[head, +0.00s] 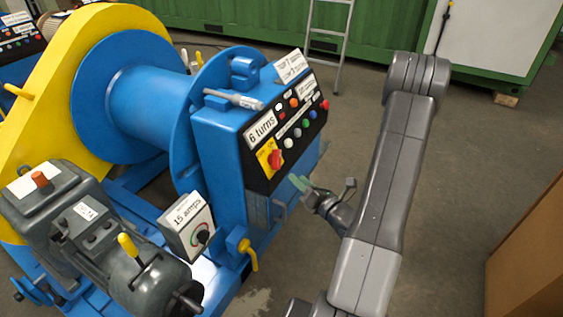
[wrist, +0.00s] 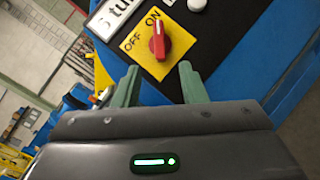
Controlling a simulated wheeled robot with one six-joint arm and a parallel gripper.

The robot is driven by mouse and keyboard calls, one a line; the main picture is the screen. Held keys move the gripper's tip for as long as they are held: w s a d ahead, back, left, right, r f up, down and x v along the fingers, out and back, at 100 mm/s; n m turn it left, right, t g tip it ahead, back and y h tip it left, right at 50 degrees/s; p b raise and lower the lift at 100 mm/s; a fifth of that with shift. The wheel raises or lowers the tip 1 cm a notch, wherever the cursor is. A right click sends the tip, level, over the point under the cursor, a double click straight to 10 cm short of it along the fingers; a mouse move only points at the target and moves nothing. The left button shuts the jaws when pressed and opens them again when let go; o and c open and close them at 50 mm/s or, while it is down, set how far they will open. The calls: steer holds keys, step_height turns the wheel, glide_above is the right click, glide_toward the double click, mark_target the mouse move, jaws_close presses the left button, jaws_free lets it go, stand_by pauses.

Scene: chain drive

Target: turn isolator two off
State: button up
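A red rotary switch (wrist: 157,42) sits on a yellow plate (wrist: 129,47) marked OFF and ON; no isolator number is readable on it. Its handle stands upright in the wrist view, its upper end close to the word ON. In the head view the same red switch (head: 274,159) is low on the black panel of the blue cabinet. My gripper (wrist: 160,82) has two green fingers spread apart with nothing between them. The fingers are just below the switch in the wrist view, and apart from it. In the head view my gripper (head: 301,184) is right of and below the switch.
Coloured buttons (head: 306,123) and a "6 turns" label (head: 260,128) are on the panel near the switch. A grey box marked "15 amps" (head: 187,222) and a yellow-handled valve (head: 246,248) are lower left. Open floor (head: 460,190) lies at right, before a brown box (head: 530,250).

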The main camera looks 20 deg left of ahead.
mark_target(280, 163)
steer(key=x, duration=1)
steer(key=shift+a, duration=0.25)
steer(key=shift+f, duration=0.1)
jaws_close()
